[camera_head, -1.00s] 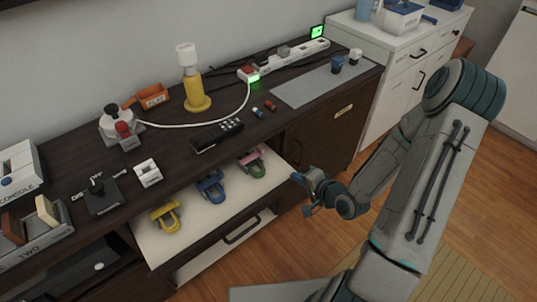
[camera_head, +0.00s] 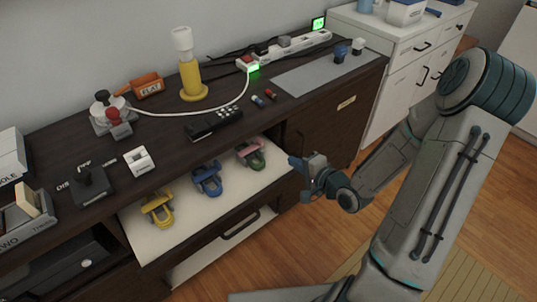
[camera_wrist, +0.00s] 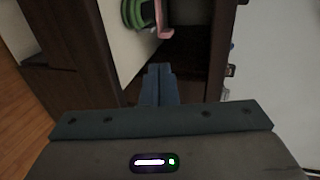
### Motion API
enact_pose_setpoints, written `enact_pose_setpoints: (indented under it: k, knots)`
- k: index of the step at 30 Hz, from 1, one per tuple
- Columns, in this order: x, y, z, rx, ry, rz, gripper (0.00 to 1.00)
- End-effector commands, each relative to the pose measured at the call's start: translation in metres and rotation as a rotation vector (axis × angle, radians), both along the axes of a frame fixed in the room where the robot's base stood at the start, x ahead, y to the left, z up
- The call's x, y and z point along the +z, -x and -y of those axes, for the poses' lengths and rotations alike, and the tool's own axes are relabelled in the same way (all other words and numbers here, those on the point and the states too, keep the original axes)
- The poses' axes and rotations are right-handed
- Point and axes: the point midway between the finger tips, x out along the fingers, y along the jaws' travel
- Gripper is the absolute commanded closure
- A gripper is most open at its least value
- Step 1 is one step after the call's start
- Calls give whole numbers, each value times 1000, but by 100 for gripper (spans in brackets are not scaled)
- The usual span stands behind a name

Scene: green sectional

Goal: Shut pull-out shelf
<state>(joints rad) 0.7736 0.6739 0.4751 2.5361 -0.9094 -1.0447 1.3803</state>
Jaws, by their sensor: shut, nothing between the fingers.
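The pull-out shelf (camera_head: 185,226) is a white board sticking out of the dark cabinet in the head view. A yellow padlock-like item (camera_head: 157,210), a blue one (camera_head: 207,178) and a green and pink one (camera_head: 251,154) lie on it. My gripper (camera_head: 296,163) is shut and empty at the shelf's right end, close to the cabinet front. Whether it touches the shelf is unclear. In the wrist view the shut fingertips (camera_wrist: 160,70) point at the dark opening beside the white shelf (camera_wrist: 125,40).
The dark cabinet top (camera_head: 70,150) holds several items, including a yellow lamp-like object (camera_head: 190,80). A white cabinet (camera_head: 390,50) stands at the right. Wood floor (camera_head: 330,240) is open in front.

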Motion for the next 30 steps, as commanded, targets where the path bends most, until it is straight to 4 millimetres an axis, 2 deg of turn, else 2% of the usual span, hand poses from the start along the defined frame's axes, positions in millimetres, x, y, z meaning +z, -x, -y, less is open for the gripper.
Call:
enact_pose_setpoints:
  k: [1,14,25,30]
  knots:
    - [-6,-1,0,0,2,3,100]
    - [-11,-3,-9,-3,11,-1,100]
    - [-33,-65,-52,1,6,-3,100]
    - [-31,-85,-65,-1,8,-3,100]
